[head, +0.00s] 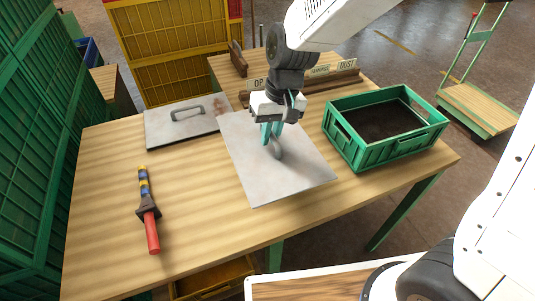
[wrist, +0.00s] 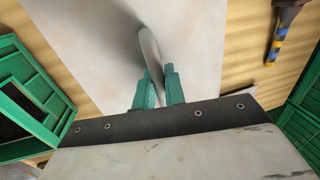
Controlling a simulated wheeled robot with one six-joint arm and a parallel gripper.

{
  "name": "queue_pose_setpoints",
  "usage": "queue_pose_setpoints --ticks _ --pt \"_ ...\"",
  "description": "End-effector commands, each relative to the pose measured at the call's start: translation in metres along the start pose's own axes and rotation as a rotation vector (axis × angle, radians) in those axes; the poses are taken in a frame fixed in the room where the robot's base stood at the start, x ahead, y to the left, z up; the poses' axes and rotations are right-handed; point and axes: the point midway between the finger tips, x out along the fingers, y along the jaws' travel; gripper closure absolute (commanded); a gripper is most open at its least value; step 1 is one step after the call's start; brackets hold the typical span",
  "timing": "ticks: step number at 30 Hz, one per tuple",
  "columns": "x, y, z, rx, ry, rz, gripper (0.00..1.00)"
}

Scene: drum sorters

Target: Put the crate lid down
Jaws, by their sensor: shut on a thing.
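A flat grey metal lid (head: 285,180) with a curved grey handle is at the middle of the wooden table, right of a second grey lid. My gripper (head: 271,138) comes down over it from above, its teal fingers shut on the handle. In the wrist view the handle (wrist: 148,45) runs between the two fingers, with the grey plate behind it. I cannot tell whether the plate touches the table or hangs just above it. A green crate (head: 376,155) stands open on the right of the table, dark inside. It also shows at the left of the wrist view (wrist: 22,125).
The second grey lid (head: 160,130), with its own handle, lies at the back left. A red-handled tool with blue and yellow bands (head: 150,222) lies at the front left. Labelled wooden racks (head: 340,79) stand behind. The table's left part is mostly clear.

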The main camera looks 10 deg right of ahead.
Motion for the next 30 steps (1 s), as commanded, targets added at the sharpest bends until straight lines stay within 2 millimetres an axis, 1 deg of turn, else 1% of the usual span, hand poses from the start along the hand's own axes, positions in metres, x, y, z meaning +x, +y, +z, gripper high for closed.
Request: queue_pose_setpoints --ticks 2,9,12,17,22,24,30 --pt "0.005 0.001 0.0 0.0 -0.002 0.0 1.0" --pt "0.048 0.007 0.001 -0.003 -0.006 0.0 1.0" --pt "0.059 0.009 0.001 -0.003 -0.004 0.0 1.0" --pt "0.07 0.012 0.0 -0.002 -0.002 0.0 1.0" --pt "0.094 0.018 0.001 0.001 -0.004 0.0 1.0" --pt "0.098 0.02 0.0 0.0 -0.002 0.0 1.0" --pt "0.098 0.02 0.0 0.0 0.0 0.0 1.0"
